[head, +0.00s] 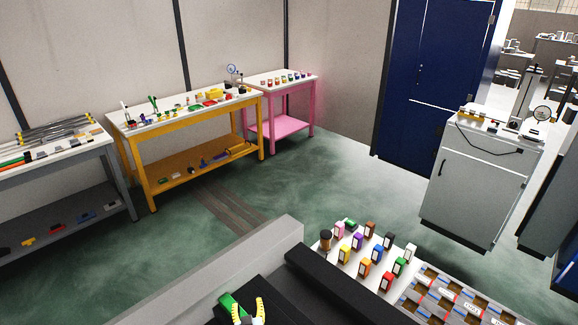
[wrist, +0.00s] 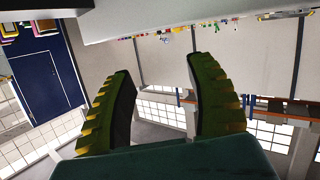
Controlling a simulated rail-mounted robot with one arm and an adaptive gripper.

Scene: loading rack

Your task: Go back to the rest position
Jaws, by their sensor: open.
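My gripper (head: 247,312) shows at the bottom edge of the head view, with yellow ribbed fingers and a green part beside them. In the wrist view my gripper (wrist: 163,105) has its two dark green and yellow fingers spread apart. Nothing is between the fingers, and they touch nothing. The wrist view is tilted and looks past the fingers to walls and windows. Most of my arm is out of the head view.
A white board (head: 326,262) with several coloured small boxes and a sectioned tray (head: 440,300) lie right of my gripper. A grey bench (head: 60,150), orange bench (head: 200,110), pink table (head: 285,80) and grey cabinet (head: 475,185) stand further off. Green floor (head: 310,190) between is clear.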

